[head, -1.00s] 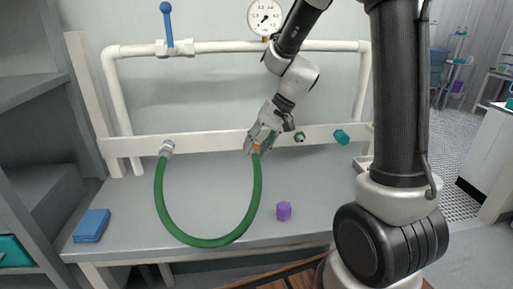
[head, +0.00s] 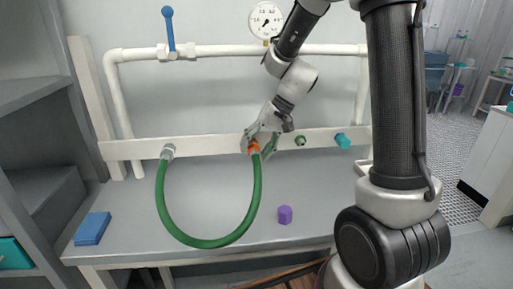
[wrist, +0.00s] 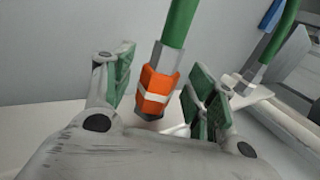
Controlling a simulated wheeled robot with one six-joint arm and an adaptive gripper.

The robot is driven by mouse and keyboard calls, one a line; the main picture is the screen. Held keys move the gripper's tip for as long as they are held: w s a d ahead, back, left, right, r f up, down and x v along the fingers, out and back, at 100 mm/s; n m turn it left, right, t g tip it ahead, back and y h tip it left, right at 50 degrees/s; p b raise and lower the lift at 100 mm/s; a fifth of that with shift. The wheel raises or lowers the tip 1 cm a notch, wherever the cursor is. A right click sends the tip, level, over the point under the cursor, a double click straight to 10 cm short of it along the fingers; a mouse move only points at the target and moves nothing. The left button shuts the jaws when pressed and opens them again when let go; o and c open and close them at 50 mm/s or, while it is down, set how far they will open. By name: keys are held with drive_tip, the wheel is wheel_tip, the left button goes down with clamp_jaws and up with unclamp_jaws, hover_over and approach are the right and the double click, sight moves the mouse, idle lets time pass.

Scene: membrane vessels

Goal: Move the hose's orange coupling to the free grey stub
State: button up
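The hose's orange coupling (head: 254,147) is at the white rail, at the right end of the green hose (head: 212,243). In the wrist view the orange coupling (wrist: 157,88) has a white band and sits between the green finger pads with gaps on both sides. My gripper (head: 262,144) is open around it; its spread fingers also show in the wrist view (wrist: 160,88). Whether the coupling sits on a stub is hidden. A small grey-green stub (head: 300,141) is on the rail just right of my gripper. The hose's other end has a grey fitting (head: 167,152) on the rail.
A teal fitting (head: 343,141) is farther right on the white rail (head: 210,144). A purple block (head: 285,215) and blue block (head: 92,229) lie on the grey bench (head: 130,215). A pressure gauge (head: 266,20) and a blue-handled valve (head: 169,30) are above.

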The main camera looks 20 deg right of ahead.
drive_tip(key=v, duration=1.2)
drive_tip(key=s+d+r+n+t+h, duration=0.1)
drive_tip(key=s+d+h, duration=0.2)
drive_tip(key=s, duration=0.8)
drive_tip(key=s+d+r+n+t+h, duration=0.1)
drive_tip(key=s+d, duration=0.3)
drive_tip(key=s, duration=0.7)
drive_tip(key=shift+d+t+h, duration=0.35)
drive_tip(key=shift+t+h, duration=0.25)
drive_tip(key=shift+h, duration=0.3)
